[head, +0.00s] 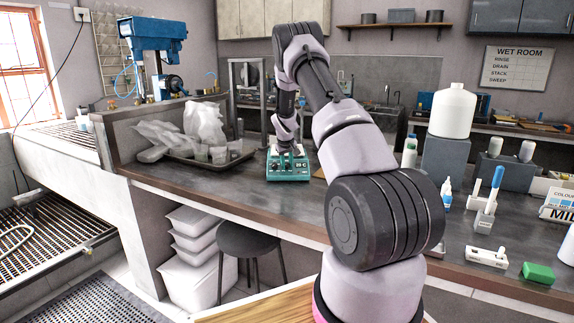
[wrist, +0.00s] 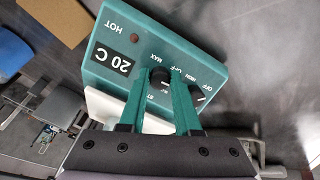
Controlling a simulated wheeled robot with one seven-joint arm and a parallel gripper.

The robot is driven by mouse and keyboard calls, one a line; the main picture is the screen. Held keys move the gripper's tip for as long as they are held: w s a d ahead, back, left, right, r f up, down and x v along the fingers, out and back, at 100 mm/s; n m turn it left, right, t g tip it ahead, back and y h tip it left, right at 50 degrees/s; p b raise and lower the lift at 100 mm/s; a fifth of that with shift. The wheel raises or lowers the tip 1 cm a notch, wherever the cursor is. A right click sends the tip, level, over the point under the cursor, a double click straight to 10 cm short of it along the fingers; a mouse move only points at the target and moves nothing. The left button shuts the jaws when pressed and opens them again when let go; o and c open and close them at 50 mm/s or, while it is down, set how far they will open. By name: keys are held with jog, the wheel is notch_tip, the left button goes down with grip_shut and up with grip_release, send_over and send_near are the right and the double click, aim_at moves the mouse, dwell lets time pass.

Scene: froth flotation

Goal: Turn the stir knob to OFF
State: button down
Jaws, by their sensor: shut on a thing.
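The teal hotplate stirrer (head: 288,173) stands on the dark bench; it fills the upper middle of the wrist view (wrist: 115,30). I cannot read where this knob points. The other knob (wrist: 195,97), with a white mark, is just right of my fingers, partly hidden. In the head view my gripper (head: 289,150) covers part of the stirrer.
A tray (head: 180,157) with plastic bags and small cups lies left of the stirrer. A large white bottle (head: 453,112) on a grey block stands to the right. A stool (head: 250,240) is under the bench. The bench just in front of the stirrer is clear.

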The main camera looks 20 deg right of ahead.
jog(key=n, duration=0.4)
jog(key=shift+h, duration=0.3)
jog(key=shift+n, duration=1.8)
jog(key=c, duration=0.6)
grip_release()
jog(key=v, duration=1)
jog(key=shift+s+a+r, duration=0.2)
jog(key=shift+s+r, duration=0.05)
jog(key=shift+s, duration=0.05)
